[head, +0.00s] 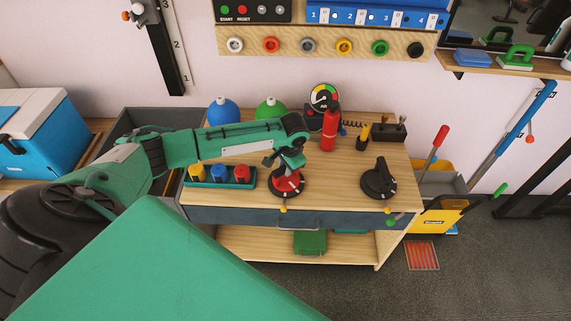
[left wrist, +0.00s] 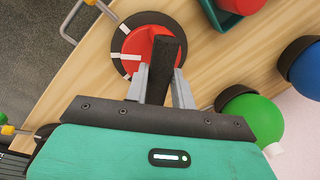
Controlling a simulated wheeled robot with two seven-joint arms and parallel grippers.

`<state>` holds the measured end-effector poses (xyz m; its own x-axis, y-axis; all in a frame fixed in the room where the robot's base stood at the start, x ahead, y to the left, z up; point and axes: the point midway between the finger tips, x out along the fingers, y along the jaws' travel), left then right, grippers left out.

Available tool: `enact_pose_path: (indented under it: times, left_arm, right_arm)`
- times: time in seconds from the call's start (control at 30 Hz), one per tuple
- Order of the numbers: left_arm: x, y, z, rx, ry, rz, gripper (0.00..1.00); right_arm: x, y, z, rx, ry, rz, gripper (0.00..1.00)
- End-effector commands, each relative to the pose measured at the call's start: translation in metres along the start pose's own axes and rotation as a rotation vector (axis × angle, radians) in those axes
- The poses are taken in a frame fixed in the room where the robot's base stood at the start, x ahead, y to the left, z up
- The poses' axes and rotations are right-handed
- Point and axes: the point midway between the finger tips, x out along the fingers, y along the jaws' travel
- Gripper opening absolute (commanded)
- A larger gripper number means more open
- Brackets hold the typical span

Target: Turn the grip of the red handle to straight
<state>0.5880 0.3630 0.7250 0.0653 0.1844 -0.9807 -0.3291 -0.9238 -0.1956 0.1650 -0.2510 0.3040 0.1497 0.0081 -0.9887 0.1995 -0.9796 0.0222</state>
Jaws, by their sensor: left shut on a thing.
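The red handle (head: 291,190) is a round red knob on a black dial with white marks, standing on the wooden table. In the left wrist view the red disc (left wrist: 139,42) carries a raised black bar grip (left wrist: 164,66). My left gripper (head: 286,166) reaches down onto the knob from above. In the left wrist view its two grey fingers (left wrist: 160,88) are shut on the black bar, one on each side. The lower end of the bar is hidden by the gripper body. My right gripper is not in view.
A black knob (head: 379,182) stands right of the red one. A green tray (head: 222,185) with yellow, blue and red pieces lies left. Behind are blue (head: 223,111) and green (head: 270,109) round objects, a gauge (head: 323,97) and a red extinguisher (head: 330,130).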

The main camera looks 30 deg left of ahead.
Motion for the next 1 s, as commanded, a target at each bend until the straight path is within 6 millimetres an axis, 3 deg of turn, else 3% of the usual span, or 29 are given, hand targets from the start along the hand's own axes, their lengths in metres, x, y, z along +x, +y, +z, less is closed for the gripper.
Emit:
enact_pose_path:
  times: [0.7, 1.0]
  left_arm:
    - [-0.003, -0.004, 0.001, 0.513, 0.103, 0.001, 0.02]
    - [-0.001, -0.005, 0.000, 0.657, 0.132, 0.000, 0.02]
  right_arm:
    - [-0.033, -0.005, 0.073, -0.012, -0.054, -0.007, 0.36]
    - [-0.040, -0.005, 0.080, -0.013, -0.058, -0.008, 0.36]
